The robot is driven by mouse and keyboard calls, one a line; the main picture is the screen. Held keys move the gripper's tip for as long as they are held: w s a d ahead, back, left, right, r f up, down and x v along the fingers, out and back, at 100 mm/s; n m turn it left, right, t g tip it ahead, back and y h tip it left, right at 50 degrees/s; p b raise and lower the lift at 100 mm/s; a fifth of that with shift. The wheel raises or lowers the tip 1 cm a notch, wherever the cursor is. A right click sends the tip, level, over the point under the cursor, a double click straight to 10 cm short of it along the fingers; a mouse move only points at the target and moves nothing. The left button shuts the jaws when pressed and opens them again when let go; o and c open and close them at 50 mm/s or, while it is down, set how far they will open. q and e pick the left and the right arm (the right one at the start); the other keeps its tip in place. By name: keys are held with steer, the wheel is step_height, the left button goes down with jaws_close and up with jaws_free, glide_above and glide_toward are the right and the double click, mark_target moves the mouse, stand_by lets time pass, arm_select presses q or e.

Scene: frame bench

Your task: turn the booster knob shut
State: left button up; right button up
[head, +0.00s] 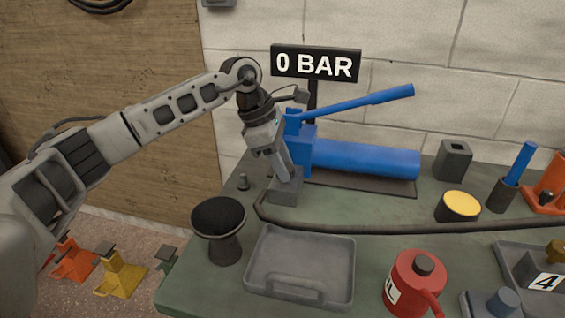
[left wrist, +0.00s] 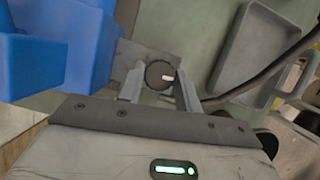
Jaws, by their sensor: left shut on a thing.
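The booster is a blue pump (head: 365,158) with a long blue lever (head: 365,103), standing on the bench by the wall. Its blue body (left wrist: 50,50) fills the left of the left wrist view. The booster knob (left wrist: 159,75) is a dark round knob with a pale mark, at the booster's front end. My left gripper (left wrist: 160,84) points down, with its fingers on both sides of the knob, shut on it. In the head view the left gripper (head: 287,178) hides the knob. A sign (head: 316,64) above reads "0 BAR". My right gripper is not in view.
A grey tray (head: 300,268) lies in front, with a black round-topped stand (head: 218,230) left of it. A dark hose (head: 400,228) runs across the bench. A red can (head: 414,283), a yellow-topped tin (head: 459,206) and a grey block (head: 453,160) stand to the right.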

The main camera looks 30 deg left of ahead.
arm_select(q)
steer(key=shift+r+m, duration=0.1)
steer(key=shift+m, duration=0.4)
steer(key=o, duration=1)
steer(key=shift+c, duration=0.2)
steer(key=v, duration=1.6)
steer(key=shift+w+p, duration=0.3)
steer(key=shift+w, duration=0.1)
